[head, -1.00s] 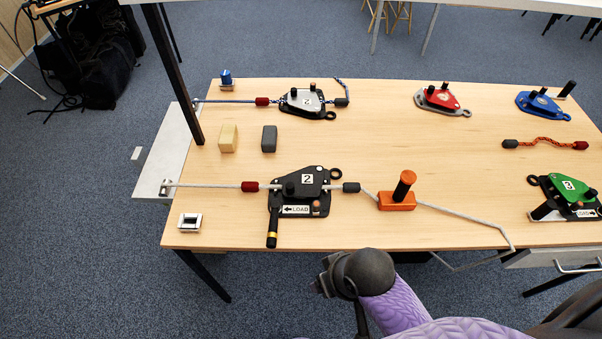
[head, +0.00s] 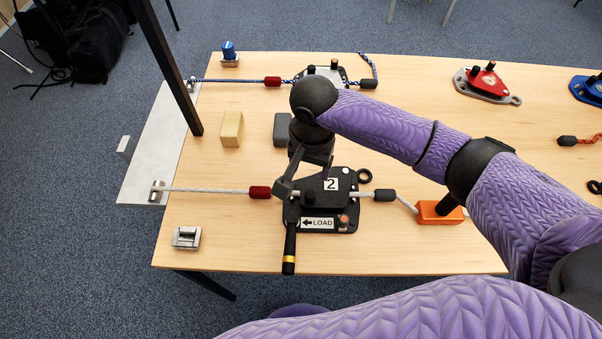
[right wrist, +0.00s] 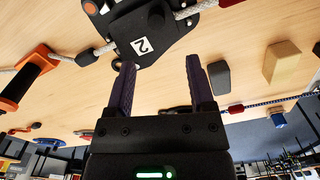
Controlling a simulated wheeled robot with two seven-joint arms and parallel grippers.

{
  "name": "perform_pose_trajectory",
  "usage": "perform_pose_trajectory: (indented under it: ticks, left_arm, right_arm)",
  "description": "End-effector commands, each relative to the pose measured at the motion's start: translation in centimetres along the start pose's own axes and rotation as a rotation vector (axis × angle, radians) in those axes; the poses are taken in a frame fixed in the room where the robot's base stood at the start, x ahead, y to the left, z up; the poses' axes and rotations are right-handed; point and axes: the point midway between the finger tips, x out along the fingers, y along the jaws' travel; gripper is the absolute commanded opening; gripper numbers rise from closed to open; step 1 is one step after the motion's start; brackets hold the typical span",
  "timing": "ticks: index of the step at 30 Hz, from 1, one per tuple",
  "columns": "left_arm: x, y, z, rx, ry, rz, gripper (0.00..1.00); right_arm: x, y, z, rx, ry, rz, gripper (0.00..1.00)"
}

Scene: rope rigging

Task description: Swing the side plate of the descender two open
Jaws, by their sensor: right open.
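Descender two (head: 325,205) is the black device at the front of the table, with a "2" label and a "LOAD" arrow plate. Its black side plate (head: 340,197) lies over the body and looks closed. A white rope (head: 215,190) enters at the left and leaves at the right. Its black handle (head: 289,245) with a yellow band points to the front edge. My right gripper (head: 303,180) is open and empty over the descender's back left part. The right wrist view shows the descender (right wrist: 160,35) beyond the open fingers (right wrist: 160,75). My left gripper is not in view.
A grey-topped descender (head: 325,73) on blue rope, a wooden block (head: 232,128) and a dark block (head: 282,130) lie behind. A metal clamp (head: 186,237) is front left. My right arm hides part of the table.

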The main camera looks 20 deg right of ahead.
Motion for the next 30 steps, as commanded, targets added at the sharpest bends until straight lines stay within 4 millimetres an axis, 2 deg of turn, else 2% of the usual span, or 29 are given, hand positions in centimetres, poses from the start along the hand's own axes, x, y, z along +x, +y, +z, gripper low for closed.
perform_pose_trajectory:
  ticks: [4, 8, 13, 17, 24, 25, 30]
  left_arm:
    - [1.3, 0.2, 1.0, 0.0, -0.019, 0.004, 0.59]
    - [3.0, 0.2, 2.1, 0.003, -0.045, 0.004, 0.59]
    - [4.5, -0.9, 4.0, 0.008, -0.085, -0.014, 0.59]
    - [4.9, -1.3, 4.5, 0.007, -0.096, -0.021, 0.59]
    - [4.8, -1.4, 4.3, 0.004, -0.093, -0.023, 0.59]
    - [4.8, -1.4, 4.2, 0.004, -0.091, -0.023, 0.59]
    - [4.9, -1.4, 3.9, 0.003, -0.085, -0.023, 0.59]
  right_arm:
    - [2.2, 0.1, -0.1, 0.009, -0.001, 0.006, 0.69]
    - [5.7, 0.1, -0.1, 0.007, -0.002, 0.007, 0.69]
    - [9.0, 0.1, -0.1, 0.006, 0.0, 0.004, 0.69]
    - [10.0, 0.1, -0.1, 0.006, 0.001, 0.003, 0.69]
    - [9.9, 0.0, -0.1, 0.005, 0.002, 0.001, 0.69]
    - [9.9, 0.0, -0.1, 0.005, 0.002, 0.001, 0.67]
    - [9.9, 0.0, -0.1, 0.005, 0.002, 0.001, 0.31]
